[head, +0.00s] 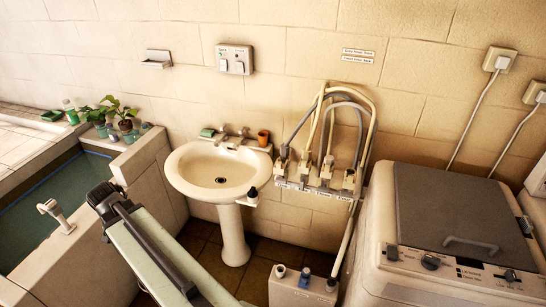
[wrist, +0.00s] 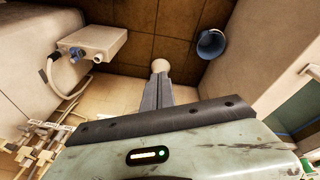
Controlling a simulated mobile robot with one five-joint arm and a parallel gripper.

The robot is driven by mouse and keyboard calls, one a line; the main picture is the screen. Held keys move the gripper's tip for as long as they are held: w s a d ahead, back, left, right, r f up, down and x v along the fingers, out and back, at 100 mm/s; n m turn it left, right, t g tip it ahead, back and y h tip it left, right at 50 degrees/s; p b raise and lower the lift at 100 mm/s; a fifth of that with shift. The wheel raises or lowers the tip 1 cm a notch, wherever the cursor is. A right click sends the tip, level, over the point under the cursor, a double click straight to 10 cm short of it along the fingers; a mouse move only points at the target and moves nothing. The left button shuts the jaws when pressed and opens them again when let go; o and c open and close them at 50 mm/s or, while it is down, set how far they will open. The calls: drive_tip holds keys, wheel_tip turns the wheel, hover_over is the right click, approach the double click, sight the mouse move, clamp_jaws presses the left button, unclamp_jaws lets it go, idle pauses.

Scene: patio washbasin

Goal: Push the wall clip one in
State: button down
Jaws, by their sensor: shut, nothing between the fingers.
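I cannot tell for sure which thing is wall clip one. A pale wall plate (head: 234,59) with two small grey-white pieces and tiny lettering is on the tiled wall above the washbasin; the lettering is too small to read. My gripper (head: 103,194) is at the lower left of the head view, left of and in front of the washbasin (head: 218,172), well away from the wall plate. In the wrist view my gripper (wrist: 157,78) is shut and empty, its grey fingers together over the floor. The wall plate does not show there.
Hoses (head: 330,125) and taps stand right of the basin. A washing machine (head: 455,235) fills the right side. A white box (head: 302,290) with caps stands low in front. Potted plants (head: 122,118) sit on the left ledge. A blue bucket (wrist: 211,43) stands on the floor.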

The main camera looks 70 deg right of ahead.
drive_tip(key=s+d+r+m+g+h+p, duration=0.1)
drive_tip(key=s+d+r+m+p, duration=0.1)
drive_tip(key=s+d+r+m, duration=0.2)
drive_tip(key=s+d+r+m+g+h+p, duration=0.1)
drive_tip(key=s+d+r+m, duration=0.3)
drive_tip(key=s+d+m, duration=0.6)
drive_tip(key=s+d+r+m+g+h+p, duration=0.1)
drive_tip(key=s+d+m, duration=0.6)
drive_tip(key=d, duration=1.2)
drive_tip(key=s+r+g+p, duration=0.1)
drive_tip(key=s+r+p, duration=0.1)
drive_tip(key=s+r, duration=0.1)
drive_tip(key=shift+s+d+r+p, duration=0.3)
drive_tip(key=shift+s+d+r, duration=0.1)
drive_tip(key=shift+s, duration=0.4)
drive_tip(key=b, duration=0.8)
approach(281, 170)
drive_tip(key=shift+x, duration=2.4)
